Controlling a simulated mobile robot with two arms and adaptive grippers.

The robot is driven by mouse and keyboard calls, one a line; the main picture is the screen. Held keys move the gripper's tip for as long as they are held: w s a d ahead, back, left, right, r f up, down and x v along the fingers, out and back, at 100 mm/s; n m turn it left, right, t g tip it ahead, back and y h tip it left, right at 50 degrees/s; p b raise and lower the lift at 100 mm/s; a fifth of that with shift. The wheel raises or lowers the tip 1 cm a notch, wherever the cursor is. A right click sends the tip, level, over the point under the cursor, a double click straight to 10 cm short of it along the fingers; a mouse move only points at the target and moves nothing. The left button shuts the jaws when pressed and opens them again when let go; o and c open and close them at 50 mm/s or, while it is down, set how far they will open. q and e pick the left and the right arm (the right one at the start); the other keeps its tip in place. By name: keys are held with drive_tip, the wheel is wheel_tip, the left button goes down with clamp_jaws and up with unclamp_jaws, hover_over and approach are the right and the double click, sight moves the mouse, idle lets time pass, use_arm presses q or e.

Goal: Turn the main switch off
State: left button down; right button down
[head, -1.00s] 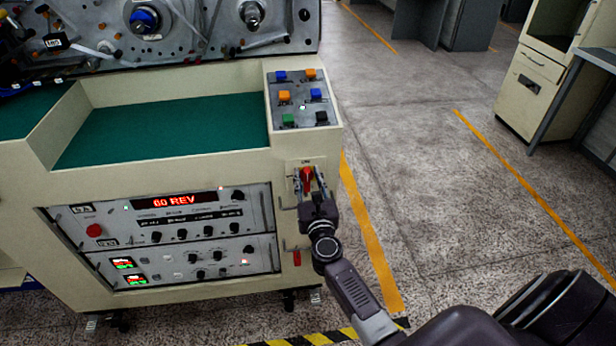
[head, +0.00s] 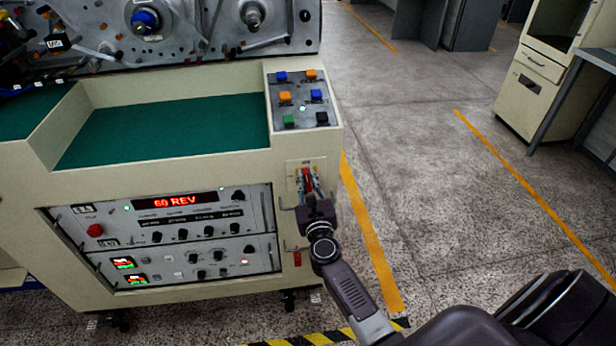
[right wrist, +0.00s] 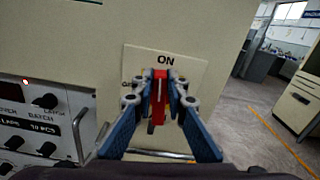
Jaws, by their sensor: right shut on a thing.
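The main switch (head: 307,176) is a red handle on a pale plate, on the front right corner of the cream machine. In the right wrist view the red handle (right wrist: 158,88) stands upright below the word ON on its plate (right wrist: 187,68). My right gripper (head: 308,186) reaches it from below and in front. In the right wrist view its two blue fingers (right wrist: 159,82) are closed around the red handle, one on each side. The handle's lower part shows between them. My left gripper is not in view.
The button panel (head: 302,98) is above the switch. The control rack (head: 175,240) with a red 60 REV display is to its left. A metal handle (right wrist: 80,135) sticks out beside the switch. Open floor (head: 440,170) lies to the right.

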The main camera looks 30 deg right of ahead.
drive_tip(key=n, duration=0.3)
drive_tip(key=a+f+n+p, duration=0.1)
drive_tip(key=n, duration=0.3)
drive_tip(key=a+n, duration=0.1)
drive_tip(key=n, duration=0.2)
drive_tip(key=shift+w+f+n+p, duration=0.3)
drive_tip(key=shift+w+n+p, duration=0.05)
drive_tip(key=shift+n, duration=0.05)
drive_tip(key=n, duration=0.2)
drive_tip(key=f+n, duration=0.1)
drive_tip(key=n, duration=0.2)
drive_tip(key=shift+a+f, duration=0.2)
drive_tip(key=shift+n+p, duration=0.3)
drive_tip(key=shift+n, duration=0.1)
drive_tip(key=c, duration=1.9)
unclamp_jaws()
drive_tip(key=shift+w, duration=0.1)
drive_tip(key=shift+c, duration=0.2)
drive_tip(key=v, duration=1.2)
